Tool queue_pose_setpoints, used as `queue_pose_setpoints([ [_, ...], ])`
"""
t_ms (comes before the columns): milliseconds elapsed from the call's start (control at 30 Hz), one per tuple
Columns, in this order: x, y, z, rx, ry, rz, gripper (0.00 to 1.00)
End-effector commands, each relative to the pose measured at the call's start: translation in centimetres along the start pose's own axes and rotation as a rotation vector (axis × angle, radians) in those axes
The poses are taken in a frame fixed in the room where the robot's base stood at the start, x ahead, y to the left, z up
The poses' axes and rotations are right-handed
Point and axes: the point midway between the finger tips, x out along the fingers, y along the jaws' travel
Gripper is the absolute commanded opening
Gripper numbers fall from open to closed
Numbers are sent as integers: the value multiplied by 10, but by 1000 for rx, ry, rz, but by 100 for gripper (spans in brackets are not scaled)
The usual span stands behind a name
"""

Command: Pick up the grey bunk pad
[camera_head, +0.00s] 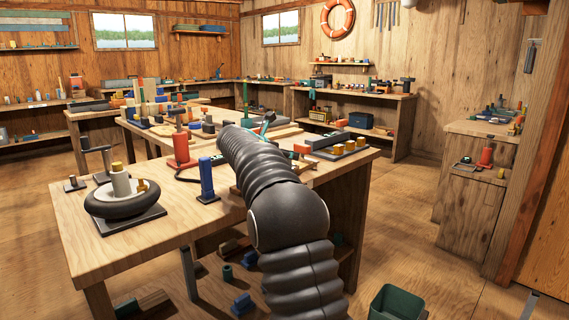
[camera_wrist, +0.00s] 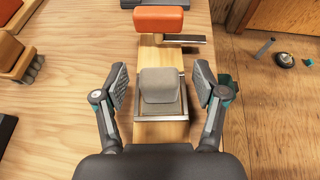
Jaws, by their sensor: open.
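The grey bunk pad (camera_wrist: 159,86) is a small, rounded grey block in the wrist view. It sits in a metal bracket (camera_wrist: 181,104) on a pale wooden board (camera_wrist: 148,57). My gripper (camera_wrist: 160,80) is open, with one finger to the left of the pad and one to the right. Clear gaps show between both fingers and the pad. An orange pad (camera_wrist: 158,19) of similar shape lies beyond it on the same board. In the head view my arm covers much of the bench there, and I cannot make out the grey pad.
In the wrist view an orange-brown pad on a dark base (camera_wrist: 20,60) stands at the left, and the table edge runs along the right.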

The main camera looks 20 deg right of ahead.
Motion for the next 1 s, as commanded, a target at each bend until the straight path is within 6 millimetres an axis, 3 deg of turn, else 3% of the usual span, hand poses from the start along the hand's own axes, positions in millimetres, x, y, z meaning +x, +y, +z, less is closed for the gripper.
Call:
queue_pose_setpoints([
  [267,8,0,0,0,0,0,71],
  [367,8,0,0,0,0,0,51],
  [533,8,0,0,0,0,0,8],
  [567,8,0,0,0,0,0,6],
  [1000,4,0,8,1,0,1,6],
])
